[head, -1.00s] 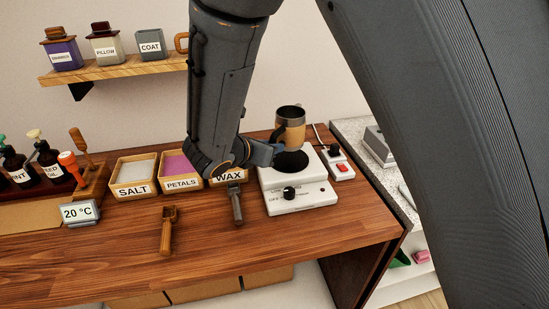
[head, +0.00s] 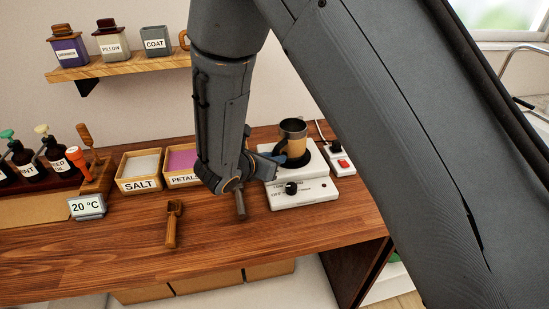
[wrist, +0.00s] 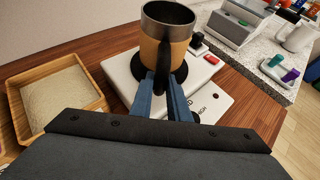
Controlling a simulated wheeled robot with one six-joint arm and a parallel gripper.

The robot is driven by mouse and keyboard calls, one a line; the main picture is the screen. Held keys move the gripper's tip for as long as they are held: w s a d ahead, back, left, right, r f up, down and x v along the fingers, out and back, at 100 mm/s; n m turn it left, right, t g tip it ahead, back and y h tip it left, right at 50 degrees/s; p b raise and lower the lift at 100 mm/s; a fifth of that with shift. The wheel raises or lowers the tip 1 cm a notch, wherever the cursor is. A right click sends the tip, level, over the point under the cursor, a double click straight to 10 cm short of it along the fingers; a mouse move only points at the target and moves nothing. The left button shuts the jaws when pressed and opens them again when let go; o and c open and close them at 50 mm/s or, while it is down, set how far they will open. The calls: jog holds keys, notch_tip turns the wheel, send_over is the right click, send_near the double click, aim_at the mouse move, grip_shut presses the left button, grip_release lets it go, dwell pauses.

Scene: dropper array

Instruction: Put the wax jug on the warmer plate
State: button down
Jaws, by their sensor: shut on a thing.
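The wax jug (head: 293,136) is a metal cup with a tan band and a dark handle. It is upright over the round black plate (head: 307,160) of the white warmer (head: 310,194). Its base hides most of the plate; I cannot tell whether they touch. In the wrist view the jug (wrist: 165,45) stands straight ahead, with the plate's dark rim (wrist: 139,73) around its base. My gripper (wrist: 164,88) has blue fingers shut on the jug's handle. In the head view my gripper (head: 280,160) reaches in from the left, low beside the jug.
A red switch box (head: 341,164) sits right of the warmer. SALT (head: 141,184) and PETALS (head: 183,179) boxes stand to the left. A wooden scoop (head: 172,224) lies on the bench in front. A tray of bottles (head: 58,160) is at far left.

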jog(key=c, duration=1.7)
grip_release()
jog(key=shift+f, duration=0.1)
